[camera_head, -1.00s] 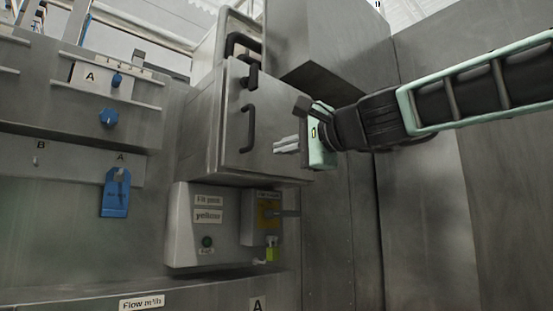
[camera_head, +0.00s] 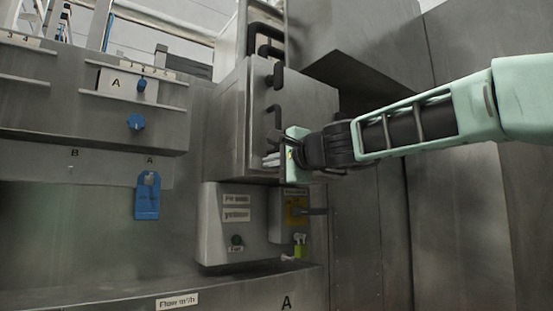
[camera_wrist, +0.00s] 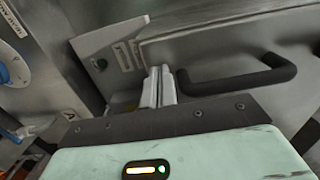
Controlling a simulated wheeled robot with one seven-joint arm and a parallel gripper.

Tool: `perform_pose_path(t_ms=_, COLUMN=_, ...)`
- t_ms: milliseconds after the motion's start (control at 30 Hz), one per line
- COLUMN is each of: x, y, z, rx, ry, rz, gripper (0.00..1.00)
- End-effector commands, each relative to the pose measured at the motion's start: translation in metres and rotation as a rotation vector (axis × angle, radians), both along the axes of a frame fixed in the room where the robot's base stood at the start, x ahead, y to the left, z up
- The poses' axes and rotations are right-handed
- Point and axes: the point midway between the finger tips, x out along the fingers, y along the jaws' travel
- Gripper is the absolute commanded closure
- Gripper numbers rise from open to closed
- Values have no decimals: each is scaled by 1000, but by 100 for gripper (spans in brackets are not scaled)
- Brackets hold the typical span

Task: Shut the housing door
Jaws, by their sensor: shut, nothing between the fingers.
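The housing door (camera_head: 305,110) is a grey metal panel on the box at the middle of the head view. It carries a long black handle (camera_head: 274,122) and a shorter black latch-like grip (camera_head: 275,75) above it. From these views I cannot tell how far it stands open. My gripper (camera_head: 270,160) is shut and empty, in front of the door's lower part, below the long handle. In the wrist view its pale fingers (camera_wrist: 160,86) are together, left of a black bar handle (camera_wrist: 240,78) on a grey panel. Whether they touch the door is unclear.
A control box (camera_head: 222,222) with a green button and a yellow switch panel (camera_head: 296,209) sits below the door. Blue knobs (camera_head: 136,122) and a blue tag (camera_head: 147,198) are on the left wall. Tall grey panels (camera_head: 368,240) stand behind my arm at right.

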Motion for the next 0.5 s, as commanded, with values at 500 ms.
perform_pose_path(t_ms=500, x=20, y=16, z=1, rx=0, ry=0, rz=0, gripper=100)
